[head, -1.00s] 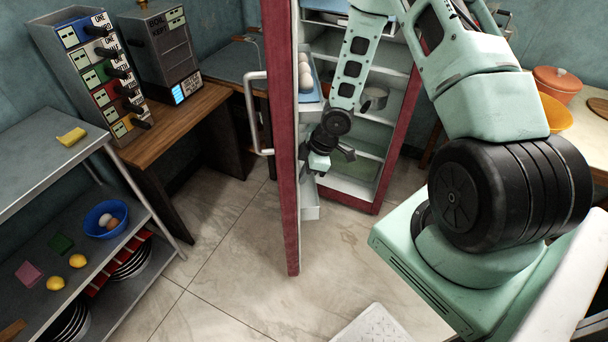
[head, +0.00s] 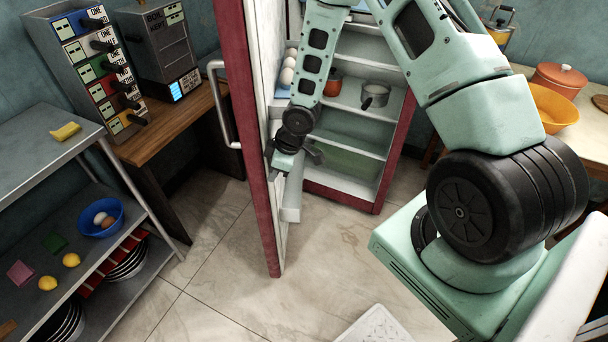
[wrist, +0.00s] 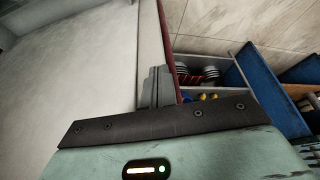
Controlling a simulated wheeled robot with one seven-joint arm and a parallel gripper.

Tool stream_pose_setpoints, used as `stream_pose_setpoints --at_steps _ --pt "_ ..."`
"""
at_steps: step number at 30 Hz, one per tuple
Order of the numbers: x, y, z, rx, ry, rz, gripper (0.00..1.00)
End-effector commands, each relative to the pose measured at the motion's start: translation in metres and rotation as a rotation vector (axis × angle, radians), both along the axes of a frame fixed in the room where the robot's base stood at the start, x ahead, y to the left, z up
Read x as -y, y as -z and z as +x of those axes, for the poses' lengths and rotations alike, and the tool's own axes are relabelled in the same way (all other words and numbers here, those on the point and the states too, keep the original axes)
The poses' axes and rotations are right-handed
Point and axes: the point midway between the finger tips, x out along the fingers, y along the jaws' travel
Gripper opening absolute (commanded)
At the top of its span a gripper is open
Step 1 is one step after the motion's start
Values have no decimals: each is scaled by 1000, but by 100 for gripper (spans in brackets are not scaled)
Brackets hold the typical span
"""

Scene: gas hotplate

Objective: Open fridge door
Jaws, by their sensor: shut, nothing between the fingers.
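The fridge door (head: 262,150) is red with a pale inner side and stands well open, swung out toward the left, with its metal handle (head: 221,105) on the outer face. The fridge interior (head: 352,130) shows white shelves. My gripper (head: 283,163) is shut and empty, at the inner side of the door below the egg rack. In the wrist view my gripper (wrist: 158,88) lies against or very close to the door's pale inner edge (wrist: 150,40); whether it touches I cannot tell.
Eggs (head: 288,70) sit in the door rack, and a pot (head: 375,92) stands on a fridge shelf. At left are a metal shelf unit (head: 60,165) and a wooden table (head: 175,125). The tiled floor (head: 225,240) before the door is clear.

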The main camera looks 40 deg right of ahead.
Motion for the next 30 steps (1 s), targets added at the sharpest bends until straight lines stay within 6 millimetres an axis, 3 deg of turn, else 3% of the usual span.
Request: stream_pose_setpoints --at_steps 3,15,21,30 --pt "-28 4 19 5 52 1 0" --pt "-101 3 90 4 255 1 0" --pt "-129 2 127 4 349 2 0" --pt "-155 1 170 3 450 1 0"
